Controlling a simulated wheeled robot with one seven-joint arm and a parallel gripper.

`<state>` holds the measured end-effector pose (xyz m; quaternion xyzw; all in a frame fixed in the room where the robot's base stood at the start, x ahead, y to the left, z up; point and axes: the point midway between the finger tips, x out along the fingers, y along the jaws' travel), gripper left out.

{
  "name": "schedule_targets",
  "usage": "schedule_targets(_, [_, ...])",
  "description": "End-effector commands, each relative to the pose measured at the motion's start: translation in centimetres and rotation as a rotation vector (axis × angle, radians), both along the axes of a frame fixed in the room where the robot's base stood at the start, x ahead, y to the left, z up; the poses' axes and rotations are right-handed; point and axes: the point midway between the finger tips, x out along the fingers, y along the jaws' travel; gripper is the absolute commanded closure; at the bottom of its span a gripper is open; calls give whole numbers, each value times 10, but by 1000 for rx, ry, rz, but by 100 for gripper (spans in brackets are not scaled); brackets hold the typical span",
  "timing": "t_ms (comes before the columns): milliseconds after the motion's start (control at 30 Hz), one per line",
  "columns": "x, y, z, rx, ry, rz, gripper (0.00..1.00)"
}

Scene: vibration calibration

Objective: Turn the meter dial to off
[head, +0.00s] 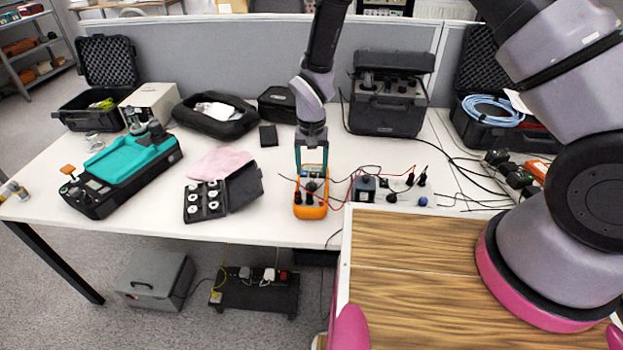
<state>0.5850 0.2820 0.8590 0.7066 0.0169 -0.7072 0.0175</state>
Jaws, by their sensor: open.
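The orange multimeter (311,209) lies on the white table near its front edge, left of the wood-topped surface. Its display shows at its far end, and its dial (311,187) is dark and partly hidden by my gripper. My gripper (311,172) is above the meter, pointing down, with its two dark green fingers spread apart over the display and dial area. It is open with nothing between the fingers. Whether the fingertips touch the meter, and the dial's setting, cannot be told. Dark plugs with red and black leads sit at the meter's front end.
A white panel with knobs and leads (395,191) stands just right of the meter. An open black weight case (222,197) lies to the left, with a teal-topped device (125,168) beyond it. A black instrument case (390,105) stands behind. Thin cables cross the table on the right.

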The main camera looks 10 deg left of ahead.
Motion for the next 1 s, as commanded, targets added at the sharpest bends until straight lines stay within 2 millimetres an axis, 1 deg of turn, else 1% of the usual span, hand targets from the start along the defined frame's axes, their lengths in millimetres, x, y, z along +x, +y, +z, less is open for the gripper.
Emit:
schedule_targets(33, [0, 0, -11, -1, 1, 0, 26])
schedule_targets(100, [0, 0, -22, -1, 2, -1, 26])
schedule_targets(200, [0, 0, -35, -1, 1, 0, 26])
schedule_targets(300, [0, 0, -44, 0, 0, 0, 26])
schedule_targets(433, [0, 1, -48, 2, -1, 0, 26])
schedule_targets(667, [0, 1, -48, 1, -1, 0, 26])
schedule_targets(700, [0, 1, -48, 1, -1, 0, 41])
schedule_targets(767, [0, 0, -48, 1, -1, 0, 64])
schedule_targets(800, [0, 0, -48, 1, -1, 0, 80])
schedule_targets(833, [0, 0, -48, 1, -1, 0, 91])
schedule_targets(867, [0, 0, -48, 1, -1, 0, 100])
schedule_targets(1000, [0, 0, -48, 1, -1, 2, 100])
